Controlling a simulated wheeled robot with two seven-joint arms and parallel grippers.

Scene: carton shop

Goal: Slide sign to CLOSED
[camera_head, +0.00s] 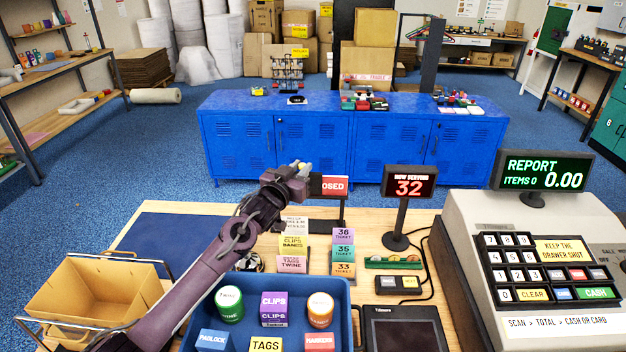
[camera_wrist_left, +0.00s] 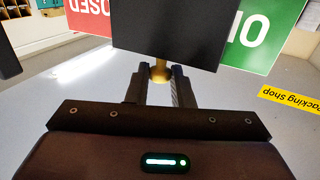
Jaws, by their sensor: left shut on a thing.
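The sign (camera_head: 335,186) stands at the far edge of the wooden counter; its red panel shows the letters "OSED" in the head view. In the left wrist view a black plate (camera_wrist_left: 168,38) sits between the red CLOSED panel (camera_wrist_left: 90,14) and the green panel (camera_wrist_left: 258,35), covering part of each. A brass knob (camera_wrist_left: 160,72) is below the plate. My left gripper (camera_head: 300,170) reaches the left part of the sign and hides it in the head view. Its fingers (camera_wrist_left: 160,85) are shut on the knob. My right gripper is not in view.
A red number display (camera_head: 409,187) stands just right of the sign.

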